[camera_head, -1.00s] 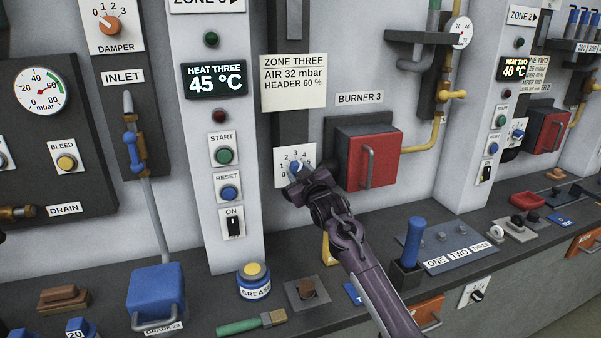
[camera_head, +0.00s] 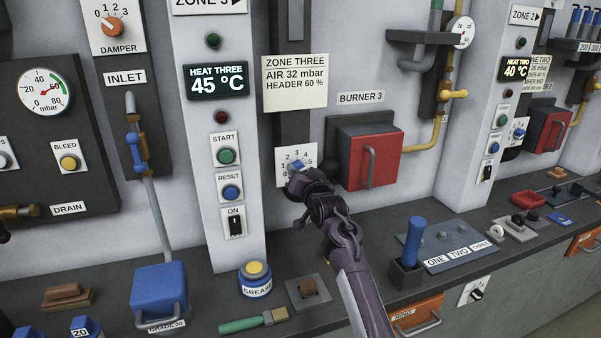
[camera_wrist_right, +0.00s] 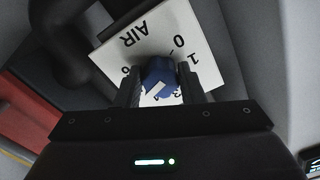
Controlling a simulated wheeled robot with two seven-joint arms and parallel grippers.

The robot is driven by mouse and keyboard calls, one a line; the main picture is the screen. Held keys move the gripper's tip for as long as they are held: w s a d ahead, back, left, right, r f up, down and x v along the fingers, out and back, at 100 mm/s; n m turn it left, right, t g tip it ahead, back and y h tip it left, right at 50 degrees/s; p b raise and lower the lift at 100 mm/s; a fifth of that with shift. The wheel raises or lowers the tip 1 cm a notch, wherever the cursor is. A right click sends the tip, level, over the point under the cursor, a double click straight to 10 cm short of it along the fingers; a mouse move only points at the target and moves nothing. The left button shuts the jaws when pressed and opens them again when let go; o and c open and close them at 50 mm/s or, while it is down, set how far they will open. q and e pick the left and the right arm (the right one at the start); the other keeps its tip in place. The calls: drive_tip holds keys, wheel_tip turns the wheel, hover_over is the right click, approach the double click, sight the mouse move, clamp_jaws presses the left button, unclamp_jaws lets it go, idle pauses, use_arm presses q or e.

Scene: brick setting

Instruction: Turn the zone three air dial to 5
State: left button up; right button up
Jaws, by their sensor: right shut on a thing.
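The zone three air dial is a blue knob (camera_head: 297,165) on a white numbered plate (camera_head: 283,157), on the wall below the ZONE THREE sign (camera_head: 295,82). My right gripper (camera_head: 298,172) is at the dial and partly covers the plate's lower part. In the right wrist view the two dark fingers (camera_wrist_right: 158,88) are shut on the sides of the blue knob (camera_wrist_right: 158,72). The plate (camera_wrist_right: 140,45) appears upside down there, with AIR, 0 and 1 readable. A white mark shows on the knob, but its exact number cannot be told. My left gripper is out of view.
The red burner 3 box (camera_head: 372,160) with its handle stands close right of the dial. The white zone 3 column (camera_head: 190,130) is to the left. Below, the ledge holds a grease pot (camera_head: 255,285), a brush (camera_head: 250,321) and an upright blue handle (camera_head: 413,242).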

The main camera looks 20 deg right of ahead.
drive_tip(key=shift+f+m, duration=0.1)
drive_tip(key=shift+m, duration=0.6)
drive_tip(key=o, duration=1)
drive_tip(key=s+b, duration=0.2)
drive_tip(key=s, duration=0.5)
drive_tip(key=shift+s, duration=0.4)
drive_tip(key=shift+d, duration=0.1)
